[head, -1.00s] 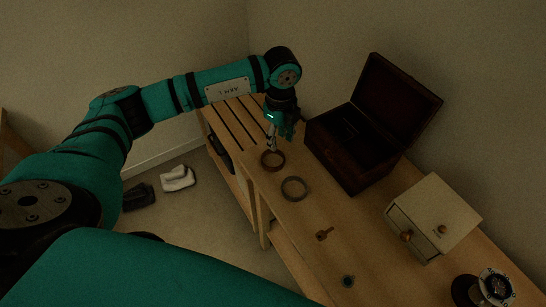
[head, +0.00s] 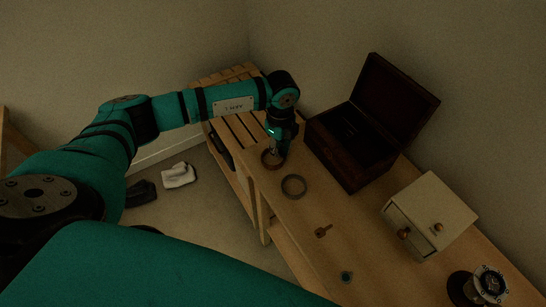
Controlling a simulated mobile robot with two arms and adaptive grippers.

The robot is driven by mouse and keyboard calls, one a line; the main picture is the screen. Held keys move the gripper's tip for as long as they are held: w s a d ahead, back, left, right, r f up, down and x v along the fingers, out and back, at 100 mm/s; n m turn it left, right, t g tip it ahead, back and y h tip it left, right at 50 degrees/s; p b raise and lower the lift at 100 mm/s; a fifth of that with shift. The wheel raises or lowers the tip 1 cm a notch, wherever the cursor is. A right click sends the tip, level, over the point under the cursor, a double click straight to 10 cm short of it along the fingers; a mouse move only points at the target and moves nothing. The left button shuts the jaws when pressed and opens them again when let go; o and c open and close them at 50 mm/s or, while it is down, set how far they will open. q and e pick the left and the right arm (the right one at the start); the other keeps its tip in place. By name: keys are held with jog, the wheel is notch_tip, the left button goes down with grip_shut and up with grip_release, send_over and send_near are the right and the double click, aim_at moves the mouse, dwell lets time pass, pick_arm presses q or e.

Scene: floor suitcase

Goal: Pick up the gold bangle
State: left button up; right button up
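A brownish-gold bangle (head: 266,163) lies flat near the left end of the wooden bench top. A greyer bangle (head: 293,196) lies just below and to the right of it. In the dim light, their exact metals are hard to tell. My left gripper (head: 279,153) points down at the right side of the brownish-gold bangle and partly covers it. Its fingertips are small and dark, so I cannot tell whether they are shut on the rim. My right gripper is not in view.
An open dark wooden box (head: 341,158) stands behind the bangles. A small key-like piece (head: 323,231), a small ring (head: 346,277), a cream drawer box (head: 437,205) and a watch on a stand (head: 491,285) are to the right. Shoes (head: 178,176) lie on the floor.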

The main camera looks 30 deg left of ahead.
pick_arm(q)
grip_shut()
